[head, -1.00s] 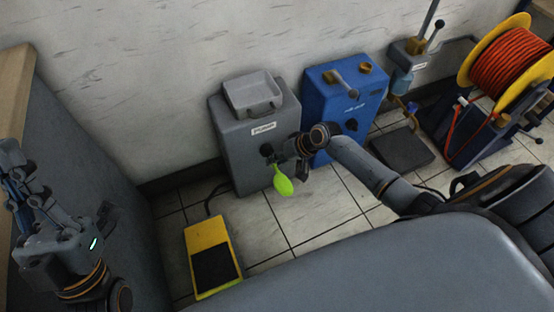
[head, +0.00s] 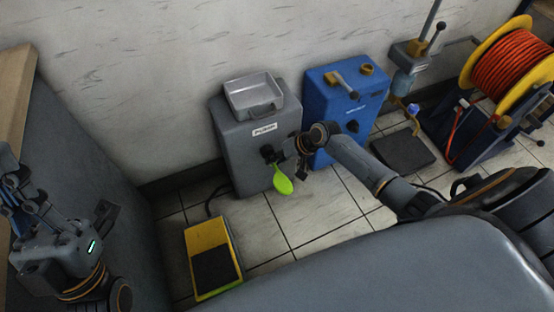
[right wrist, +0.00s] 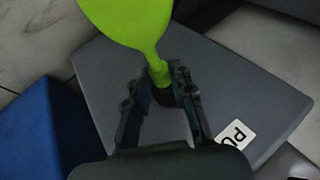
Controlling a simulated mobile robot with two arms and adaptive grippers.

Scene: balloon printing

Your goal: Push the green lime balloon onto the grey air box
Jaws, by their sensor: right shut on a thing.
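The lime green balloon (head: 283,185) hangs limp in front of the grey air box (head: 233,150), its neck up by the box's dark outlet (head: 267,152). My right gripper (head: 284,158) is at the outlet. In the right wrist view my right gripper (right wrist: 168,84) is shut around the balloon's neck (right wrist: 158,70), with a dark piece between the fingers beside it. The balloon (right wrist: 130,16) spreads away from the box (right wrist: 265,95). Whether its mouth is over the outlet I cannot tell. My left gripper (head: 62,208) is open and empty at the far left.
A blue machine (head: 335,95) stands right beside the grey box. A yellow and black foot pedal (head: 207,235) lies on the tiled floor in front. An orange hose reel (head: 510,62) stands at the right. The wall is close behind the boxes.

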